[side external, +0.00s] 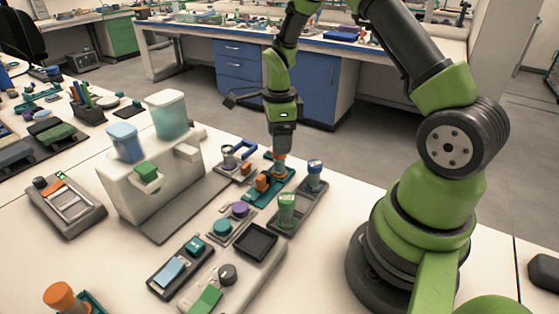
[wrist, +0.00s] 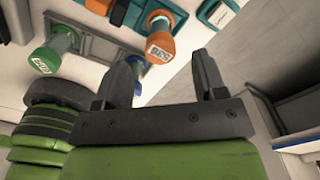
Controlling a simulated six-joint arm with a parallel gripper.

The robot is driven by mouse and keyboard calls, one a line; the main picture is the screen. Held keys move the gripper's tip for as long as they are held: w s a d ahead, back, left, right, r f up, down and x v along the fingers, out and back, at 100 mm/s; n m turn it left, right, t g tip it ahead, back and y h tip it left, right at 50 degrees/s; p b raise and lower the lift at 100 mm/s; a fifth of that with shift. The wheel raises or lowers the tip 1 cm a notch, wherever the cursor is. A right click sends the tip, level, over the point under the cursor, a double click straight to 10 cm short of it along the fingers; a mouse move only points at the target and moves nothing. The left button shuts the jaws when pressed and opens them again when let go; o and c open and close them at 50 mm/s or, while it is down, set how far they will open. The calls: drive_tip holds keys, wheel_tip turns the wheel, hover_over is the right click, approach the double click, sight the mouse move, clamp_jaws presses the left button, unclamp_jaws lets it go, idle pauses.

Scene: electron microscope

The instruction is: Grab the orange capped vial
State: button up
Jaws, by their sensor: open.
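The orange-capped vial (wrist: 161,47) stands in a teal holder, its labelled cap facing the wrist camera, just beyond and between my fingertips. My gripper (wrist: 164,62) is open, with one finger on each side of the cap in that picture and a gap to both. In the side external view my gripper (side external: 281,148) points down directly over the orange cap (side external: 281,157). I cannot tell whether the fingertips are level with the cap or above it. The vial's lower part is partly hidden there.
A green-capped vial (side external: 287,203) and a blue-capped vial (side external: 315,168) stand close by in a grey rack. Orange blocks (side external: 263,183) sit left of the vial. A white machine (side external: 150,180) stands further left. Another orange-capped item (side external: 61,296) is at the lower left.

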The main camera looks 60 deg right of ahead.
sight(279, 159)
wheel_tip(279, 159, down, 7)
drive_tip(key=shift+r, duration=0.2)
drive_tip(key=c, duration=1)
drive_tip(key=shift+r, duration=0.1)
